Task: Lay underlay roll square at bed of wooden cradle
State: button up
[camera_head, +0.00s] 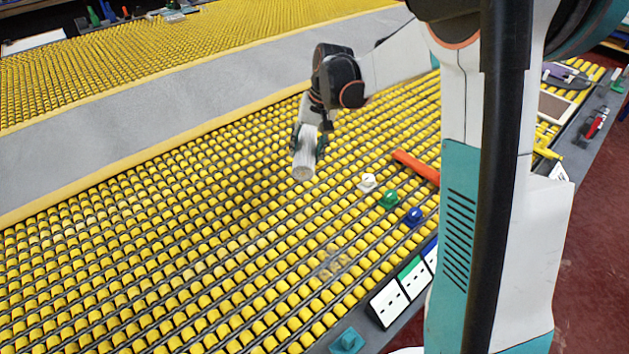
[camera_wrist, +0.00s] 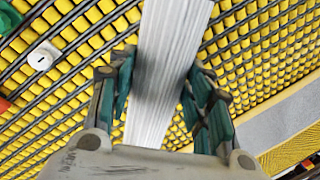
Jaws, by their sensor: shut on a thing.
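The underlay roll (camera_head: 304,158) is a pale grey-white, ridged cylinder. My gripper (camera_head: 309,141) is shut on it and holds it above the yellow roller table. In the wrist view the roll (camera_wrist: 170,60) runs lengthwise between the teal-padded fingers of my gripper (camera_wrist: 160,92), with its far end out of the frame. In the head view one round end of the roll faces the camera, tilted down. I cannot make out a wooden cradle in either view.
The yellow roller table (camera_head: 180,220) fills the scene. A white piece (camera_head: 368,182), a green piece (camera_head: 388,199), a blue piece (camera_head: 414,216) and an orange-red bar (camera_head: 415,167) lie right of the roll. A grey strip (camera_head: 130,120) crosses behind. Rollers at left are clear.

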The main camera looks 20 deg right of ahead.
jog(key=shift+w+r, duration=0.3)
jog(key=shift+r, duration=0.1)
jog(key=d+b+x, duration=0.1)
jog(key=b+x, duration=0.1)
jog(key=x, duration=0.4)
jog(key=s+d+b+x, duration=0.1)
jog(key=b+x, duration=0.1)
jog(key=x, duration=0.4)
jog(key=d+f+b+x, duration=0.1)
jog(key=d+b+x, duration=0.1)
jog(key=x, duration=0.5)
jog(key=shift+s+d+f, duration=0.1)
jog(key=shift+s+d, duration=0.1)
jog(key=shift+s, duration=0.05)
jog(key=shift+f, duration=0.1)
jog(key=o, duration=1.2)
